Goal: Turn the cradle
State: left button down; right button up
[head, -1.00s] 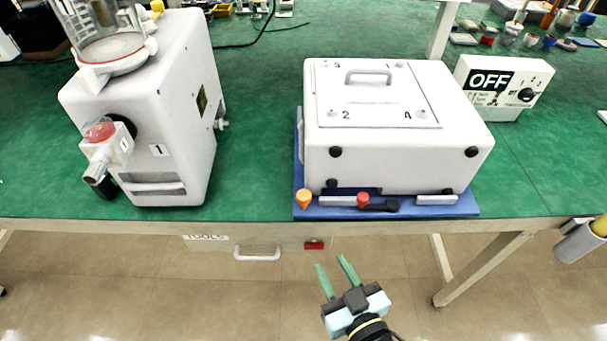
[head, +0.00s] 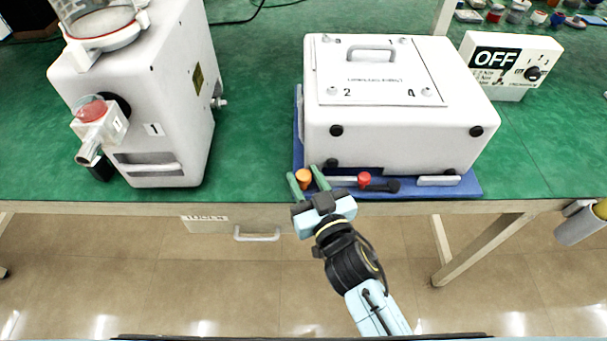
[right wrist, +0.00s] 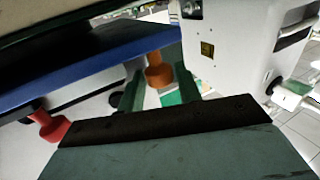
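The cradle is a blue base (head: 466,188) at the table's front edge, bearing a white boxy unit (head: 400,140) with a handled lid numbered at its corners. On its front edge are an orange knob (head: 303,176), a red knob (head: 364,178) and a black lever (head: 385,186). My right gripper (head: 304,172) is open, its green fingers on either side of the orange knob. In the right wrist view the orange knob (right wrist: 158,73) shows between the fingertips, with the red knob (right wrist: 48,127) to the left. I cannot tell whether the fingers touch it. My left gripper is not in view.
A white canister pump (head: 150,100) marked 1 stands on the green table left of the cradle. A white control box (head: 510,65) reading OFF stands behind right. A drawer handle (head: 257,236) is under the table edge. Green tabletop between pump and cradle is clear.

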jog(key=shift+w+a, duration=0.25)
jog(key=shift+w, duration=0.35)
grip_shut()
jog(key=shift+s+d, duration=0.1)
